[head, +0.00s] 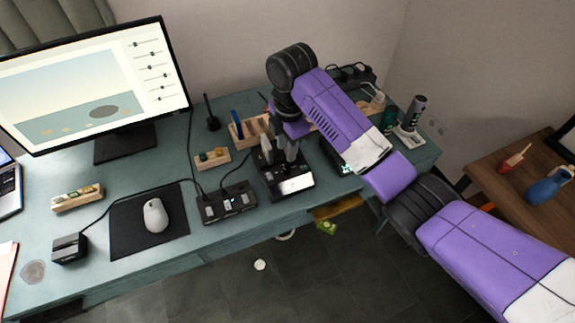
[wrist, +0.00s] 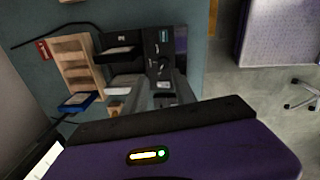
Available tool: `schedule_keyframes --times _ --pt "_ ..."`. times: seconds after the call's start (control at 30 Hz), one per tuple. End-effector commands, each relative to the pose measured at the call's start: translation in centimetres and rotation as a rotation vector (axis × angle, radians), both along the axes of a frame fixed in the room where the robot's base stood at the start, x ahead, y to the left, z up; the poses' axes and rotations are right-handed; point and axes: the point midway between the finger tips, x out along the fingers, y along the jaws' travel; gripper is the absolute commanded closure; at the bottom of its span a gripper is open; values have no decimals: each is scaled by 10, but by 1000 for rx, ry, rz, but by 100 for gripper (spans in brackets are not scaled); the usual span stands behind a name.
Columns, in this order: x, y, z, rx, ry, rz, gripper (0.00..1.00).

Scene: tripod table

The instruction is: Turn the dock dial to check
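The dock is a black box (head: 270,186) with a pale lit panel on the desk, right of centre in the head view. My gripper (head: 281,155) points down just above it, and its fingers hide part of the dock's top. In the wrist view the dock's dark face (wrist: 150,48) carries a round dark dial (wrist: 163,63) with small markings around it. My two grey fingers (wrist: 162,92) stand apart with a gap between them, just short of the dial. Nothing shows between them. I cannot read the dial's setting or tell whether a finger touches it.
A black box with switches (head: 229,204) stands close left of the dock. A wooden rack (head: 248,128) is behind it; a small wooden tray (head: 212,160) is to the left. A mouse (head: 156,215) lies on a black mat. A charger stand (head: 410,132) is at the desk's right end.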

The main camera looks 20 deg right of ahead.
Motion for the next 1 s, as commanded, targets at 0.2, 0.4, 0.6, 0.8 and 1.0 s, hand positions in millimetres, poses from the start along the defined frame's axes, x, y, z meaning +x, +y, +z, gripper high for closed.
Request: schedule_keyframes --times 0.2,0.4,0.6,0.8,1.0 --pt "-6 -2 -10 -12 26 56 67" --pt "-5 -1 -40 -11 25 53 67" --pt "-3 -1 -67 -11 23 53 67" --pt "-3 -1 -78 -11 21 53 67" --pt "-2 -1 -79 -12 20 53 67"
